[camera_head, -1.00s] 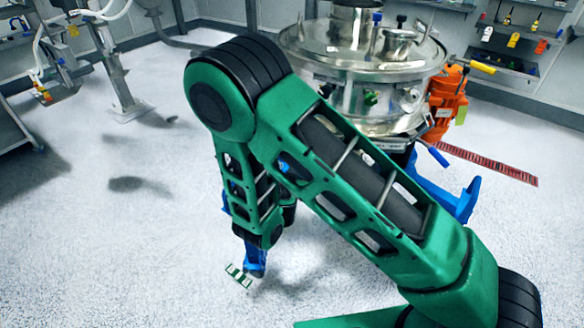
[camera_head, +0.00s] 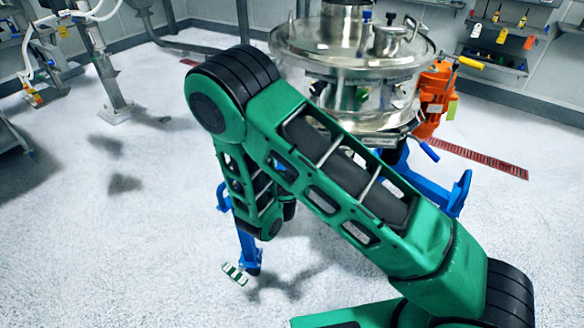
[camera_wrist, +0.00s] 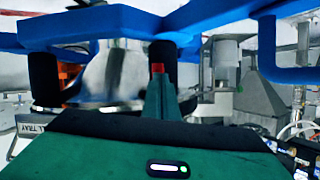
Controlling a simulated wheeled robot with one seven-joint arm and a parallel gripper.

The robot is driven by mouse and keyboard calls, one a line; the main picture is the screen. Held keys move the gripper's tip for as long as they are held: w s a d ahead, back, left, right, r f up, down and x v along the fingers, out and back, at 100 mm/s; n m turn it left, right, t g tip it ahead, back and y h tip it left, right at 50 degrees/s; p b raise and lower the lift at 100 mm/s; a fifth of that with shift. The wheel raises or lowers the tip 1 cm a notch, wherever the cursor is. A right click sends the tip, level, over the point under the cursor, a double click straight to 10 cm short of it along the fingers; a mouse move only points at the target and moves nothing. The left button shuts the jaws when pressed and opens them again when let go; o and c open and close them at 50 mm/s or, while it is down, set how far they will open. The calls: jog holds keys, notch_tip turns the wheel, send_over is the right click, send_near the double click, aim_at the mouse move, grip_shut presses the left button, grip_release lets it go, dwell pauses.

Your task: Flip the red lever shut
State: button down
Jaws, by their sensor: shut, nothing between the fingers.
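A steel powder sifter (camera_head: 348,60) stands on a blue frame (camera_head: 438,190) behind my arm in the head view. A blue frame bar (camera_wrist: 70,27) crosses the top of the wrist view. My gripper (camera_wrist: 159,92) is shut and empty, pointing forward beneath the blue frame. A small red patch (camera_wrist: 157,68) shows at the gripper's tip, in front of a dark post; I cannot tell whether it is the red lever or touches the tip. No red lever is clear in the head view, where my arm hides my gripper and part of the sifter's underside.
A blue leg (camera_head: 246,246) of the frame stands near my arm, with a green-and-white striped piece (camera_head: 235,274) at its foot. An orange motor (camera_head: 433,98) sits right of the sifter. A red floor grating (camera_head: 480,157) lies beyond.

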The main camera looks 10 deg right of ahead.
jog(key=shift+w+d, duration=0.1)
jog(key=shift+d, duration=0.3)
jog(key=s+a, duration=0.5)
jog(key=s, duration=0.8)
jog(key=shift+s+a+r, duration=0.15)
jog(key=shift+r, duration=0.15)
